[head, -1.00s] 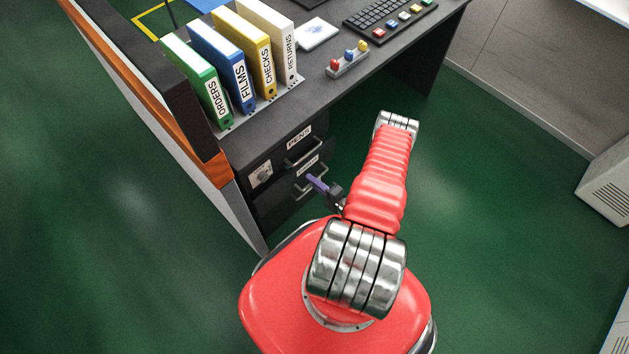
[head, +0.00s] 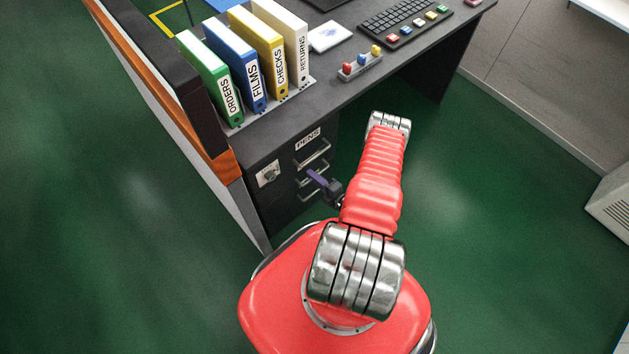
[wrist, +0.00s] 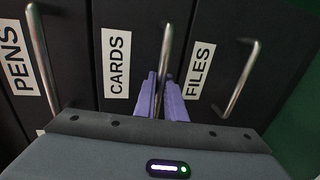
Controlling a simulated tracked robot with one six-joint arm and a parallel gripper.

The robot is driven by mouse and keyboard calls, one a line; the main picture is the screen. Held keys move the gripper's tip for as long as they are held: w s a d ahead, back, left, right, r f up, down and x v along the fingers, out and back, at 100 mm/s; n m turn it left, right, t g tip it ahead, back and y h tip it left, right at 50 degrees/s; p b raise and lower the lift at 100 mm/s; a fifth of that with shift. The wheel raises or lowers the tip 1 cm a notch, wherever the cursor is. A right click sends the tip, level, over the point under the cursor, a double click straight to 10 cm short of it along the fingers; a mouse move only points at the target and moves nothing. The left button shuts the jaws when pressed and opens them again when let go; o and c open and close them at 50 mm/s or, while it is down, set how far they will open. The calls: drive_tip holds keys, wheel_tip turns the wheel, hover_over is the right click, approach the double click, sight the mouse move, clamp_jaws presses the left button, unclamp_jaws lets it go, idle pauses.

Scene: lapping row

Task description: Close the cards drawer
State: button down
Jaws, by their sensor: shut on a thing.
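The cards drawer (wrist: 122,60), with its white CARDS label, is the middle black front in the wrist view. Its metal bar handle (wrist: 165,45) is upright in that view, between the purple fingers of my gripper (wrist: 160,90). My gripper is shut on this handle. In the head view my gripper (head: 318,180) is at the drawer fronts under the desk's left end, and the CARDS label cannot be made out there. The cards front looks nearly level with its neighbours, but I cannot tell whether it is fully in.
The pens drawer (wrist: 14,60) and files drawer (wrist: 205,65) flank it, each with a bar handle. A keyed lock plate (head: 268,174) is on the cabinet side. Binders (head: 255,65) stand on the desk (head: 345,100) above.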

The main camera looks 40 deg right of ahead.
drive_tip(key=shift+w+f, duration=0.1)
drive_tip(key=shift+w, duration=0.1)
drive_tip(key=c, duration=2.2)
unclamp_jaws()
drive_tip(key=shift+o, duration=0.5)
drive_tip(key=v, duration=1.4)
drive_tip(key=shift+f, duration=0.1)
